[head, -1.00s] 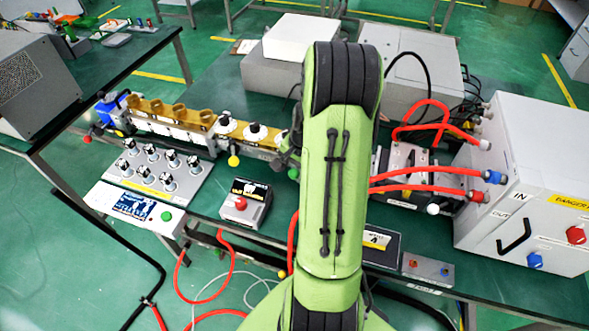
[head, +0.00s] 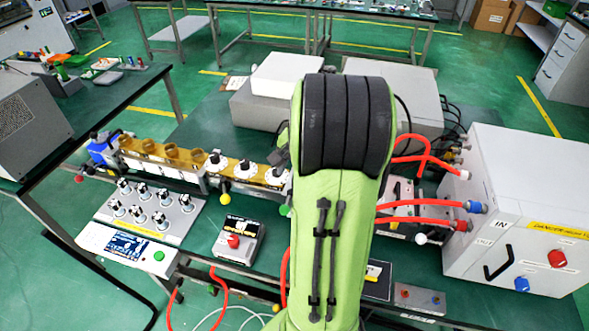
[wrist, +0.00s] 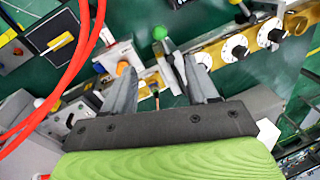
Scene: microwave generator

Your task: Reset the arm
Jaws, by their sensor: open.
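My green arm rises in the middle of the head view and hides my gripper there. In the wrist view my gripper (wrist: 160,85) is open, with its two grey fingers apart and nothing held between them. Beyond the fingers are a brass-coloured waveguide section, an orange knob (wrist: 123,68) and a green knob (wrist: 160,33). The waveguide bench (head: 165,160) with brass parts and white dials runs left of my arm in the head view. Its dials (wrist: 238,46) also show at the upper right of the wrist view.
A white control cabinet (head: 525,220) with red hoses (head: 425,203) stands at the right. A panel with several knobs (head: 150,210) and a box with a red button (head: 238,240) lie front left. Grey boxes (head: 265,105) stand at the back. Red hoses (wrist: 70,75) cross the wrist view's left side.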

